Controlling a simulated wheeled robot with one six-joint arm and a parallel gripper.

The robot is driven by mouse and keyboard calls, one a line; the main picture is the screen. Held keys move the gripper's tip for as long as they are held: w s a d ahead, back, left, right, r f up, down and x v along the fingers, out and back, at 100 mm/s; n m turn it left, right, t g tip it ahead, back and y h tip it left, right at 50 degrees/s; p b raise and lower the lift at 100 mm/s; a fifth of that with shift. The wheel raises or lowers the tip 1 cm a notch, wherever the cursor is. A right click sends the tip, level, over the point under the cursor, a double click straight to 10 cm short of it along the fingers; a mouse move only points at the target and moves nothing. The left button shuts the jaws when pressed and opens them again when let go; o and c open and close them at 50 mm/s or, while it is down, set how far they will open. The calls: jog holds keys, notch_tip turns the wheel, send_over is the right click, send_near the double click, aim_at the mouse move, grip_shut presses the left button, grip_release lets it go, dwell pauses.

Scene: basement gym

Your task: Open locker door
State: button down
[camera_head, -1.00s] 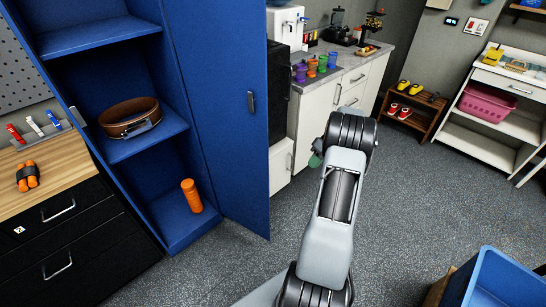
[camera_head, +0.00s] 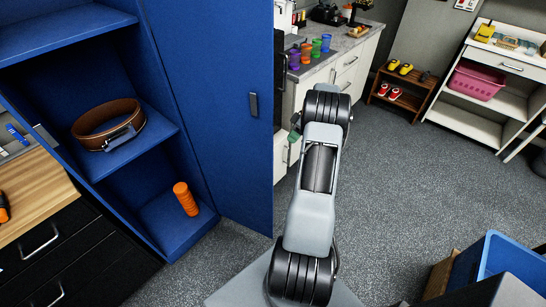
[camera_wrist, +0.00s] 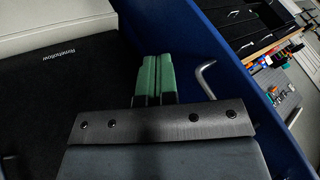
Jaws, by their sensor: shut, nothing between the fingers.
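The blue locker (camera_head: 130,157) stands open at the left in the head view. Its door (camera_head: 225,120) is swung wide to the right, with a dark handle (camera_head: 253,105) near its free edge. My gripper shows only as a bit of green (camera_head: 294,134) past my arm, to the right of the door; the rest is hidden. In the wrist view my gripper's green fingers (camera_wrist: 153,78) are shut together and empty. A grey bent handle (camera_wrist: 206,80) is just right of them, beside the blue door panel (camera_wrist: 190,35). Contact cannot be told.
A brown belt (camera_head: 108,125) and an orange roller (camera_head: 186,199) are in the locker. Black drawers (camera_head: 60,260) stand at left. A counter (camera_head: 340,55) with cups is behind the door, and a blue bin (camera_head: 510,260) is at lower right. Grey floor (camera_head: 400,190) is clear between.

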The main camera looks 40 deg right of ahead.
jog(key=a+f+p, duration=0.3)
jog(key=a+f, duration=0.4)
jog(key=a, duration=0.1)
jog(key=shift+s+a+p, duration=0.3)
jog(key=shift+s, duration=0.1)
